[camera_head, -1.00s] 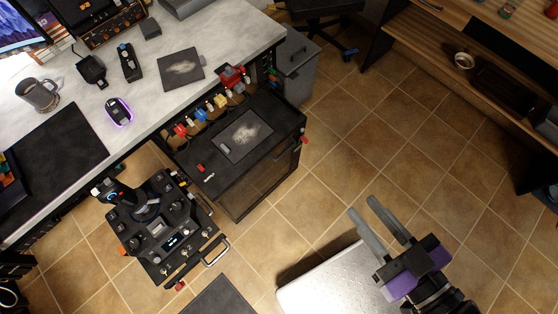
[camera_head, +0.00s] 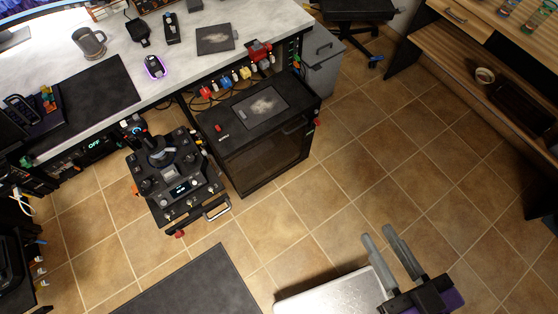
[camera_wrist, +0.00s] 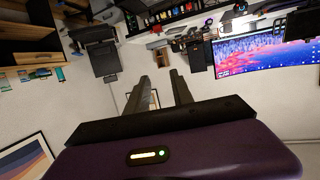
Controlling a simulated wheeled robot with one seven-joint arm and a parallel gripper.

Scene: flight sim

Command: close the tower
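The tower (camera_head: 268,162) is a black computer case with a dark glass-like side, standing on the tiled floor at the desk's front edge. A grey patterned panel (camera_head: 260,106) lies on its top, with a small red part beside it. From above I cannot tell clearly whether its side panel is open or shut. My gripper (camera_head: 388,249) is at the lower right of the head view, well away from the tower, above a pale metallic surface. Its two fingers are apart with nothing between them. The wrist view also shows the spread fingers (camera_wrist: 162,92); the tower is not clearly identifiable there.
A control panel with a joystick (camera_head: 175,180) stands left of the tower. The desk (camera_head: 200,70) is behind it, a grey cabinet (camera_head: 322,65) behind right. A wooden shelf unit (camera_head: 440,60) is at upper right. Tiled floor between tower and gripper is clear.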

